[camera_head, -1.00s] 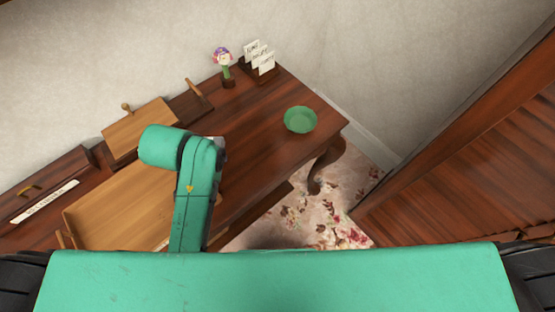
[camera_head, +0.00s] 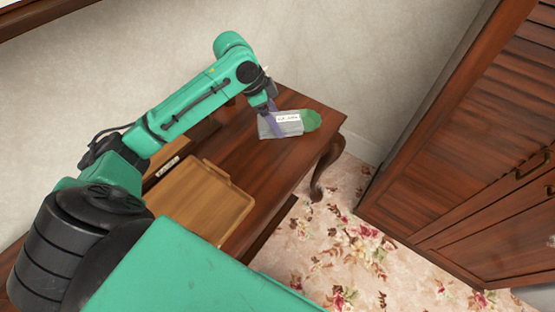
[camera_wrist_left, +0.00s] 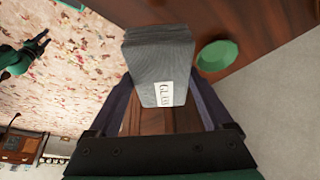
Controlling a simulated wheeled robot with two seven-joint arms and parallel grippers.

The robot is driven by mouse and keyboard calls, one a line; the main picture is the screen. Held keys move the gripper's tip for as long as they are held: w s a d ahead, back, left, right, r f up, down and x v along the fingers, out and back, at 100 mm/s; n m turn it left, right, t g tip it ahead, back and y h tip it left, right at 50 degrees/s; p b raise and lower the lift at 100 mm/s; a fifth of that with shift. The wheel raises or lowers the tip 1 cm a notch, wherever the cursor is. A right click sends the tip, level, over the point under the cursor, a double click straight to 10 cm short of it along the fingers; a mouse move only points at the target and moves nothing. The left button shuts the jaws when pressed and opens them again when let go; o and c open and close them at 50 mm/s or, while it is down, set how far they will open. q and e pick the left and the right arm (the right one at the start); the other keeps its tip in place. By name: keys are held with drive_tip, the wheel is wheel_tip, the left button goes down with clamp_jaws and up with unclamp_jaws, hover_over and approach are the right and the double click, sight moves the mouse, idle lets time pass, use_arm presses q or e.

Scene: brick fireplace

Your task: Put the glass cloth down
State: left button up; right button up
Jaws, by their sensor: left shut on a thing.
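The glass cloth (camera_head: 285,124) is a grey folded block with a white label. My left gripper (camera_head: 271,112) is shut on it above the right end of the dark wooden table (camera_head: 235,140). In the left wrist view the cloth (camera_wrist_left: 160,60) sits between the two purple fingers (camera_wrist_left: 161,95), its label reading "GLASS" in part. I cannot tell whether its underside touches the table. My right gripper (camera_wrist_left: 38,43) seems to show small at the left of the wrist view, and its jaws are too small to judge.
A green bowl (camera_head: 312,119) is beside the cloth, partly behind it in the head view; it also shows in the wrist view (camera_wrist_left: 216,56). A wooden tray (camera_head: 205,200) lies on the table to the left. A louvred wooden cabinet (camera_head: 470,150) stands at the right.

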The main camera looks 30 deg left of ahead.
use_arm(q)
wheel_tip(320, 180, down, 17)
drive_tip(key=shift+r+p, duration=0.1)
drive_tip(key=shift+p, duration=0.45)
use_arm(e)
drive_tip(key=shift+s+a+r, duration=0.2)
drive_tip(key=shift+s+r, duration=0.25)
drive_tip(key=shift+r, duration=0.15)
use_arm(q)
drive_tip(key=o, duration=1)
drive_tip(key=shift+s, duration=0.1)
drive_tip(key=shift+c, duration=0.2)
drive_tip(key=v, duration=1.2)
use_arm(e)
drive_tip(key=shift+d+f, duration=0.15)
drive_tip(key=shift+d, duration=0.05)
